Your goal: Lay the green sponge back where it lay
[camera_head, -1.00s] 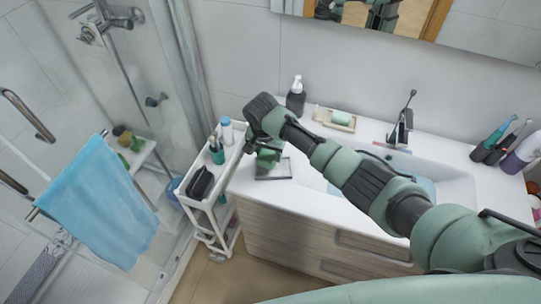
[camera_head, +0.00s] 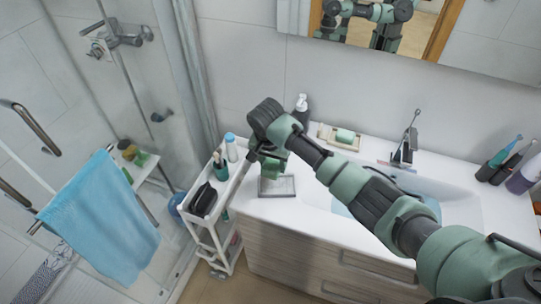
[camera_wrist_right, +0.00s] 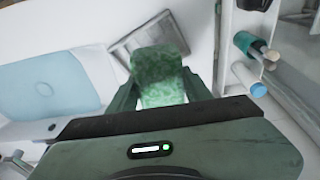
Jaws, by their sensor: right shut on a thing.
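The green sponge (camera_wrist_right: 160,76) is held between the fingers of my right gripper (camera_wrist_right: 165,95), which is shut on it. In the head view the sponge (camera_head: 270,166) shows below the right gripper (camera_head: 266,158). It is close to the far left edge of a flat grey tray (camera_head: 280,188) on the white counter. In the right wrist view the sponge covers part of the tray (camera_wrist_right: 130,46). The height of the sponge over the counter is hard to tell. My left gripper is not in view.
A white cart (camera_head: 222,192) with a black pouch (camera_head: 203,199), a teal cup (camera_head: 221,171) and a bottle (camera_head: 231,148) stands left of the counter. A dark soap dispenser (camera_head: 302,112) and a soap dish (camera_head: 341,139) are behind. The sink (camera_head: 440,190) is to the right.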

